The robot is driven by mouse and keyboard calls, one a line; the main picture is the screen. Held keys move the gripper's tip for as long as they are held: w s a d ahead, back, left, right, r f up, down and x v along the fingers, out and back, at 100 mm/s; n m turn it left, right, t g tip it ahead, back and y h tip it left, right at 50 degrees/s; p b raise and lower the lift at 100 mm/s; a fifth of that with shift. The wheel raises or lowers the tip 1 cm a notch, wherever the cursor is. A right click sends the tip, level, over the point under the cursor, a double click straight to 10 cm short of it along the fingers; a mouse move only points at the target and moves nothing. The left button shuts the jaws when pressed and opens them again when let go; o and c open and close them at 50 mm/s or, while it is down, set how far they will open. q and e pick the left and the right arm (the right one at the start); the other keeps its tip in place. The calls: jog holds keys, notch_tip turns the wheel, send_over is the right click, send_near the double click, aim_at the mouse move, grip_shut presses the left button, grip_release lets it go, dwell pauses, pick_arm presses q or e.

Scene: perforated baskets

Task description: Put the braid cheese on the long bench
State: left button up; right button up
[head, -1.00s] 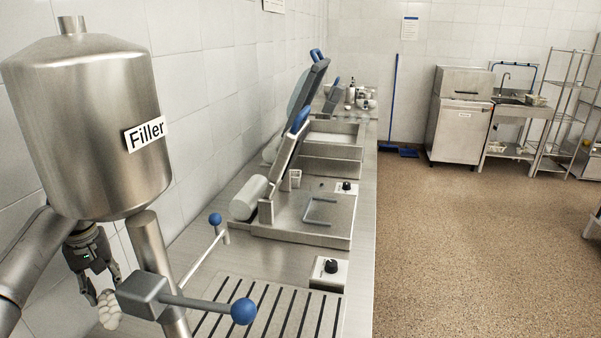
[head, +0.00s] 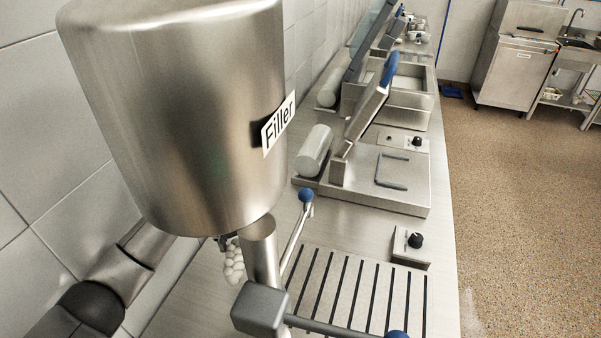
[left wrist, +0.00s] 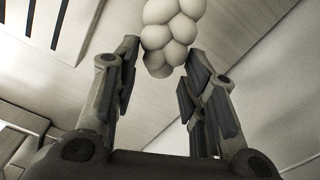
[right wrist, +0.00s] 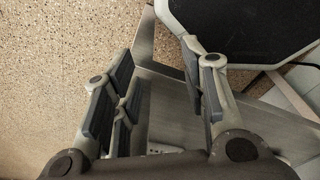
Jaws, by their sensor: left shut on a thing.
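The braid cheese (head: 233,262), a white knotted braid, hangs beside the filler's pipe in the head view, partly hidden by the pipe. My left gripper (head: 223,241) is mostly hidden behind the filler tank there. In the left wrist view, the cheese (left wrist: 172,30) is at the fingertips of my left gripper (left wrist: 163,52), which is shut on it. The long bench (head: 190,307) is the steel counter along the wall, and the cheese appears above its near left part. My right gripper (right wrist: 168,62) shows only in the right wrist view, with fingers apart and nothing between them.
The steel filler (head: 185,110) and its blue-knobbed lever (head: 259,307) stand close to the cheese. A slotted drain (head: 350,290), a control box (head: 411,245) and a lidded machine (head: 400,190) occupy the bench. Bare bench lies left of the drain. The floor (head: 530,200) at right is clear.

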aim_at(242, 268)
pick_arm(q)
jog(key=shift+f, duration=0.15)
notch_tip(242, 268, down, 9)
jog(key=shift+f+p, duration=0.1)
jog(key=shift+p, duration=0.9)
jog(key=shift+f, duration=0.25)
pick_arm(e)
notch_tip(242, 268, up, 2)
jog(key=shift+s+a, duration=0.1)
pick_arm(q)
jog(key=shift+f, duration=0.15)
jog(key=o, duration=1.1)
jog(key=shift+c, duration=0.2)
pick_arm(e)
jog(key=shift+d, duration=0.25)
